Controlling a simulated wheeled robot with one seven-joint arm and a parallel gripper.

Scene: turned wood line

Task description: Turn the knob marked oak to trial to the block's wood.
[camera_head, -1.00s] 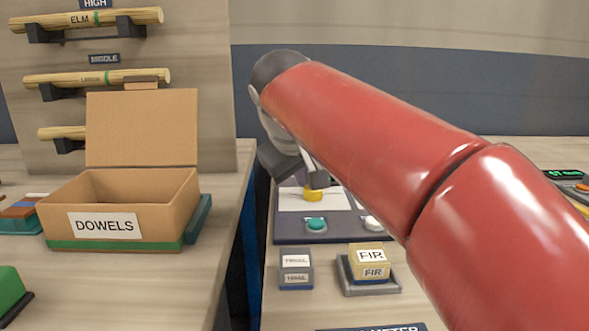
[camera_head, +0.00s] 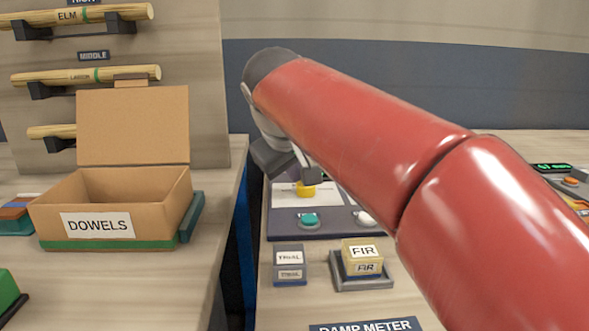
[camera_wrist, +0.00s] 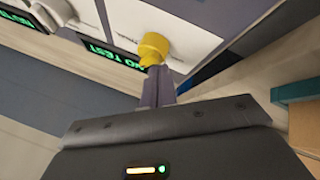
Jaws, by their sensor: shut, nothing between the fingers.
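The yellow knob (camera_head: 305,189) sits on a white-faced panel (camera_head: 287,195), partly hidden behind my gripper in the head view. In the wrist view the knob (camera_wrist: 153,45) is just beyond my fingertips. My gripper (camera_head: 312,176) is shut and empty; its closed fingers (camera_wrist: 158,80) point at the knob's edge. I cannot tell whether they touch it. The knob's markings are too small or hidden to read. A yellowish block marked FIR (camera_head: 362,251) sits in a grey holder (camera_head: 362,284) in front of the panel.
A green button (camera_head: 307,220) and a white button (camera_head: 366,218) lie on the panel's front. An open DOWELS box (camera_head: 160,205) is on the left table, across a gap. A DAMP METER sign (camera_head: 365,327) is in front.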

